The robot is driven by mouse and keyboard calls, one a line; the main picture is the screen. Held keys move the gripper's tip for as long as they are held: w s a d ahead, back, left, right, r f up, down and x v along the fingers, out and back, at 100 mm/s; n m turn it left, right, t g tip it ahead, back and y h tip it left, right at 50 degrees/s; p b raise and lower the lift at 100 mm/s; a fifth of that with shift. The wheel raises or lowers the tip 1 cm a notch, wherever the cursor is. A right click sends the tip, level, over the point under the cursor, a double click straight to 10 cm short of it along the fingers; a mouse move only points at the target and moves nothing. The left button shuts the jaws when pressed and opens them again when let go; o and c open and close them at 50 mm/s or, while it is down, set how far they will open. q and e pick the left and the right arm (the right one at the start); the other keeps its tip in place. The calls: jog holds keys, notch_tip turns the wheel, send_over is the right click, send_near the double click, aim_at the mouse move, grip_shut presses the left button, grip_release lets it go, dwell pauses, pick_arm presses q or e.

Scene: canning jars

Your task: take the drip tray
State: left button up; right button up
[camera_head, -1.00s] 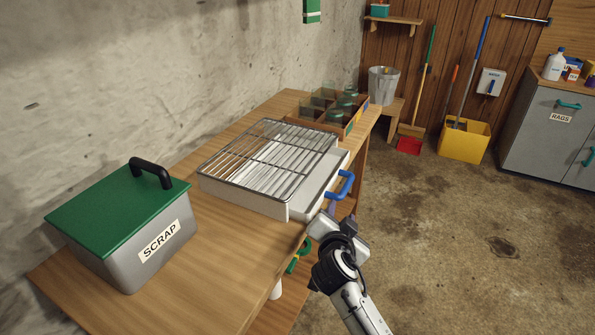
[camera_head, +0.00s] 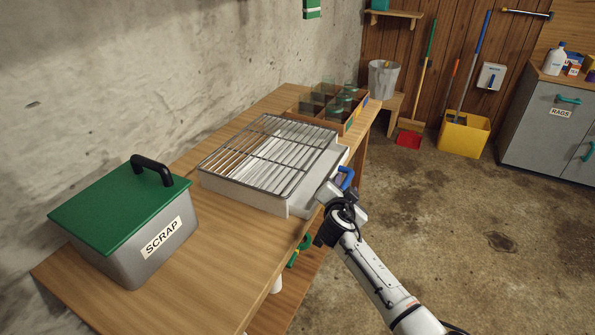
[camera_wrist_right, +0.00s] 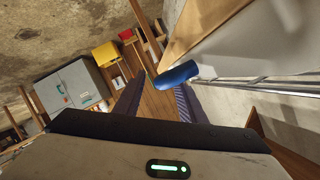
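The drip tray (camera_head: 331,164) is a shallow light-grey tray partly slid out from under a wire rack (camera_head: 270,152) on the wooden bench. Its blue handle (camera_head: 347,177) sticks out over the bench's right edge. The handle also shows in the right wrist view (camera_wrist_right: 177,75), just beyond the fingertips and nearer the right-hand finger. My right gripper (camera_head: 338,192) is at the handle, partly covering it in the head view. Its fingers stand apart in the wrist view (camera_wrist_right: 157,95), with nothing held between them. Whether a finger touches the handle, I cannot tell. My left gripper is not in view.
A grey scrap bin (camera_head: 135,232) with a green lid stands at the bench's near left. A divided wooden crate (camera_head: 345,125) with jars stands behind the rack. A green-handled item (camera_head: 303,244) is below the bench edge. The floor to the right is clear.

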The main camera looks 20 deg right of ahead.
jog(key=shift+w, duration=0.1)
grip_shut()
jog(key=shift+r, duration=0.15)
